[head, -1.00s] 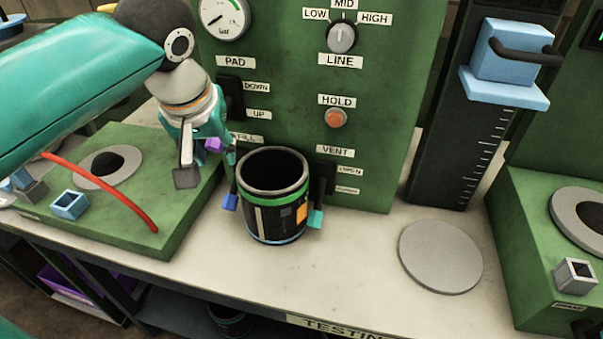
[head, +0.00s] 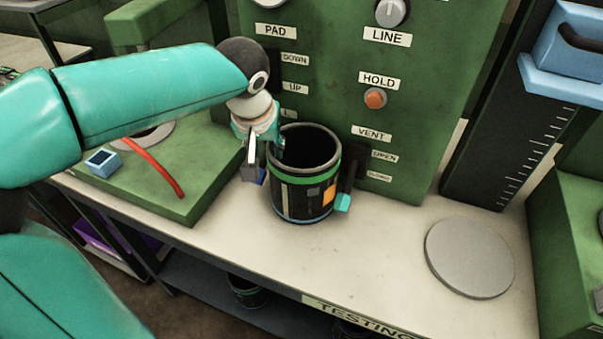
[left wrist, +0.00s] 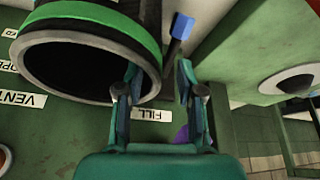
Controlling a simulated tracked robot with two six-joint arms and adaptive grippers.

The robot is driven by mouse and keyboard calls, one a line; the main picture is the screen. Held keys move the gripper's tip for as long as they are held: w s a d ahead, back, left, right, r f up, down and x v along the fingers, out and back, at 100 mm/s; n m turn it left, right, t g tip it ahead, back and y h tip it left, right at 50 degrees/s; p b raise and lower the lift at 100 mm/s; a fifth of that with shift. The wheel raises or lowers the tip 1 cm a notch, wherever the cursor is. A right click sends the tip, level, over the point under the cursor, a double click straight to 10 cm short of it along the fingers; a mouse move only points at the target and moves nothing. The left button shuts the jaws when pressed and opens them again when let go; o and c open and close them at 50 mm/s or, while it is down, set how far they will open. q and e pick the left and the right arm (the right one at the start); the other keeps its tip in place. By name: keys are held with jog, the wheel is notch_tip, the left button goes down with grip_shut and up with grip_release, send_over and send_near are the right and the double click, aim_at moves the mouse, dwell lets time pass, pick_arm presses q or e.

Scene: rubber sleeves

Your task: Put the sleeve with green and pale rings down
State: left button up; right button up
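The black sleeve (head: 304,193) has a green ring near the top, a pale ring at the base, and orange and grey patches. It stands upright on the bench in front of the green panel. Its open mouth also shows in the left wrist view (left wrist: 80,70). My left gripper (head: 266,155) is at the left side of its rim. In the left wrist view, the gripper (left wrist: 159,75) has its fingers apart, one over the mouth and one outside the wall, with a gap visible beside the wall. My right gripper is not in view.
A flat grey disc (head: 470,258) lies on the bench at right, with clear bench between it and the sleeve. A teal-tipped lever (head: 343,203) is close to the sleeve's right side. A green block (head: 190,190) with a red strip (head: 155,168) stands at left. Another sleeve (head: 247,291) is below.

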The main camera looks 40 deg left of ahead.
pick_arm(q)
jog(key=x, duration=0.5)
jog(key=shift+w, duration=0.1)
jog(key=shift+d, duration=0.1)
grip_shut()
jog(key=shift+r, duration=0.1)
